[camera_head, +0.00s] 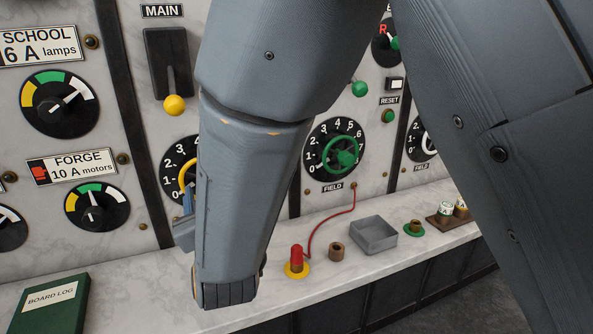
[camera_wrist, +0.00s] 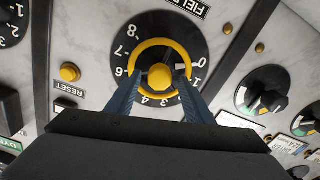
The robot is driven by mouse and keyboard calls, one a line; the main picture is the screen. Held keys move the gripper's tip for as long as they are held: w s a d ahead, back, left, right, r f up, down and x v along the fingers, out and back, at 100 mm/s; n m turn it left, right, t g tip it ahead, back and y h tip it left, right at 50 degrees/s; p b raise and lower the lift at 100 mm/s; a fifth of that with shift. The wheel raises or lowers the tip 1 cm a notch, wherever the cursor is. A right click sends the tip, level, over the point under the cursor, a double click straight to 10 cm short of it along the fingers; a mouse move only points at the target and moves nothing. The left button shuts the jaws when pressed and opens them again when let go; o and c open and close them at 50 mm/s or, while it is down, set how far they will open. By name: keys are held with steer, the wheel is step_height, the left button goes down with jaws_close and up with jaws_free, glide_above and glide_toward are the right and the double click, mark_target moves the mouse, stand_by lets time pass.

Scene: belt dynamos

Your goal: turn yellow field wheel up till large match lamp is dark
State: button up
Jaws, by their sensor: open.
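The yellow field wheel (camera_wrist: 160,41) is a ring with a round hub in front of a black numbered dial, shown upside down in the wrist view. In the head view only the wheel's left edge (camera_head: 183,180) shows, as my arm hides the rest. My gripper (camera_wrist: 160,76) is open, with its two blue fingers reaching to the wheel on either side of the hub. I cannot tell whether the fingers touch it. The wheel's setting is unclear. I cannot make out the large match lamp in either view.
The MAIN switch with a yellow knob (camera_head: 174,105) is above the wheel. A green field wheel (camera_head: 341,154) is to the right.

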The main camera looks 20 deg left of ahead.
steer(key=shift+w+a, duration=0.35)
steer(key=shift+w, duration=0.1)
steer(key=c, duration=1.1)
steer(key=shift+o, duration=0.2)
steer(key=shift+m, duration=0.3)
